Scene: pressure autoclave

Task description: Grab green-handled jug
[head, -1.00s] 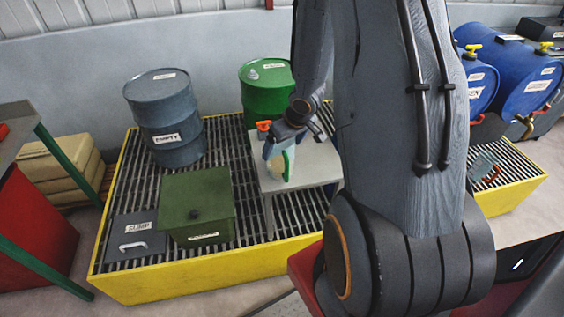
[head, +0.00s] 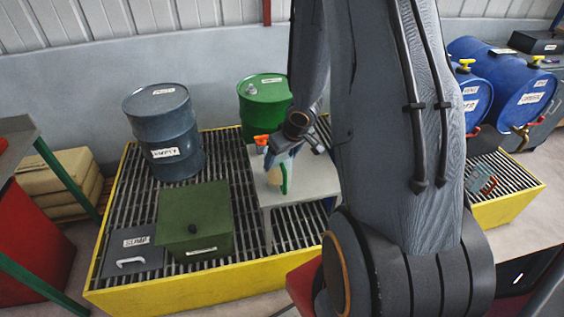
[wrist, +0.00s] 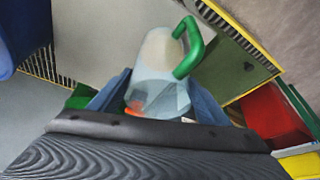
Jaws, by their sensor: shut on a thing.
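The green-handled jug (head: 274,178) has a pale translucent body and is at the small grey table in the head view, partly hidden by my gripper (head: 283,155). In the wrist view the jug (wrist: 158,70) sits between the two blue-grey fingers of my gripper (wrist: 160,97), which is shut on it. Its green handle (wrist: 190,50) points away from the palm, toward the upper right. An orange part shows at the jug's near end. I cannot tell whether the jug touches the tabletop.
The grey table (head: 308,178) stands on a yellow-edged grating (head: 180,290). A green drum (head: 265,100) and a blue-grey drum (head: 163,130) stand behind and left. A green box (head: 195,215) is at front left. Blue drums (head: 525,95) lie at right.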

